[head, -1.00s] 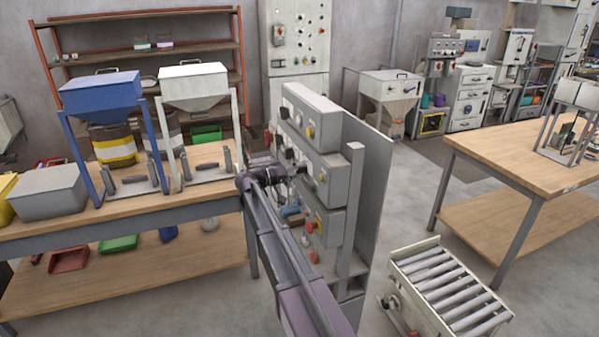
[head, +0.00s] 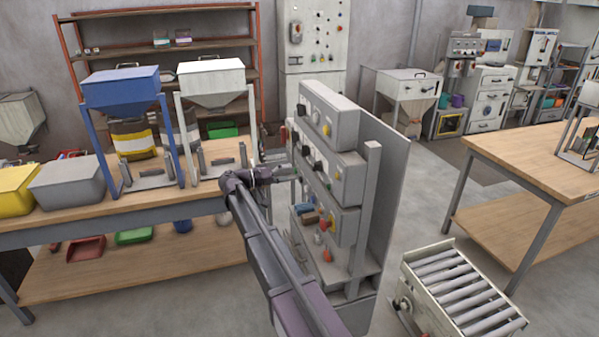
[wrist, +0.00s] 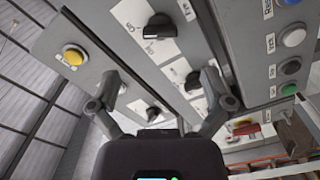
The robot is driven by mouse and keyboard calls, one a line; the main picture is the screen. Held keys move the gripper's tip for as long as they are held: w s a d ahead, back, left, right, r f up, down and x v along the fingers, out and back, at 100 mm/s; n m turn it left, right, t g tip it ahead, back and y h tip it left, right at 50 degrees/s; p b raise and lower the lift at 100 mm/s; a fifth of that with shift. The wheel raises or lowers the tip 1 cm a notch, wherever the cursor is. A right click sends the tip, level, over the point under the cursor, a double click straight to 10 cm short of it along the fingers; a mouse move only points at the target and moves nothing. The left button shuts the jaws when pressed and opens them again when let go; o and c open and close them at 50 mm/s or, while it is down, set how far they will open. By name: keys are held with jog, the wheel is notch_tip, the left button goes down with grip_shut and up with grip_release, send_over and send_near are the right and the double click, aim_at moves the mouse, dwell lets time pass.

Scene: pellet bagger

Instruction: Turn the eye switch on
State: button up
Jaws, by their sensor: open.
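A grey control panel (head: 318,188) with several stacked boxes carries knobs and buttons, seen edge-on in the head view. My gripper (head: 290,172) is beside its front face, at the middle box. In the wrist view my gripper (wrist: 160,88) is open, with its fingers apart and nothing between them. Black rotary knobs show above it (wrist: 160,27), at the fingers' gap (wrist: 192,82) and just below (wrist: 152,112). A yellow button (wrist: 73,55) is at upper left. The small labels are not legible enough to tell which control is the eye switch. Contact with the panel cannot be told.
A wooden bench (head: 150,210) with blue (head: 122,88) and white (head: 211,80) hoppers stands left. A roller conveyor (head: 460,290) is on the floor at right.

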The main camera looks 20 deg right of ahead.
jog(key=shift+a, duration=1)
jog(key=s+d+f+n+y, duration=0.1)
jog(key=s+f+n+y, duration=0.1)
jog(key=s+f+y, duration=0.35)
jog(key=s+d+f+n+y, duration=0.2)
jog(key=s+f+y, duration=0.1)
jog(key=s+f, duration=0.55)
jog(key=s+a+f+n+y, duration=0.1)
jog(key=s+a+y, duration=0.3)
jog(key=s, duration=0.4)
jog(key=s+a+f+n+y, duration=0.1)
jog(key=s+a+f+y, duration=0.2)
jog(key=s, duration=0.5)
jog(key=shift+a+f+y, duration=0.3)
jog(key=shift+a+y, duration=0.6)
jog(key=shift+y, duration=0.35)
